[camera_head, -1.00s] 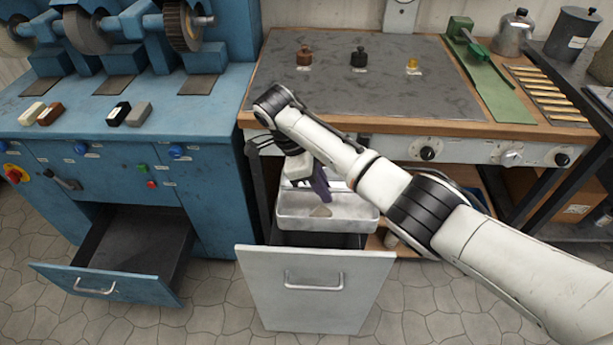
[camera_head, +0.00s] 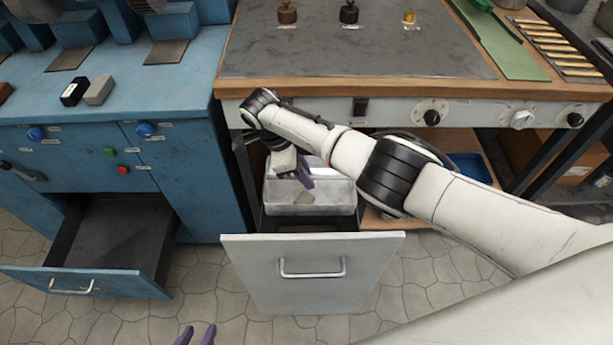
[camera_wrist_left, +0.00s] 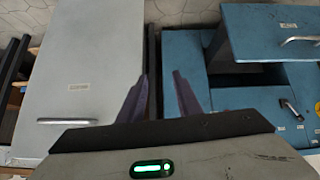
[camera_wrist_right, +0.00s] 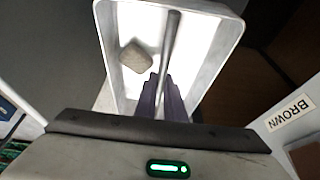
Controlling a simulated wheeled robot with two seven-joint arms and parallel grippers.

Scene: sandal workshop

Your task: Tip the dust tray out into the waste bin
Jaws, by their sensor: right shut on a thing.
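The dust tray (camera_head: 310,208) is a shallow pale metal tray over the open pull-out with the grey front. It also shows in the right wrist view (camera_wrist_right: 112,62). A grey-beige lump (camera_wrist_right: 136,57) lies in it. My right gripper (camera_head: 305,180) reaches down into the tray; its purple fingers are shut on a grey bar (camera_wrist_right: 170,50) running across it. The tray looks about level. A dark opening (camera_head: 310,226) shows between the tray and the front; I cannot tell the waste bin apart there. My left gripper (camera_head: 196,335) is open and empty at the bottom edge.
The grey pull-out front (camera_head: 310,275) with a handle stands out from under the bench. The blue drawer (camera_head: 110,240) at left is open and empty. The bench edge (camera_head: 420,92) runs above my right arm. A card reading BROWN (camera_wrist_right: 291,113) shows in the right wrist view.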

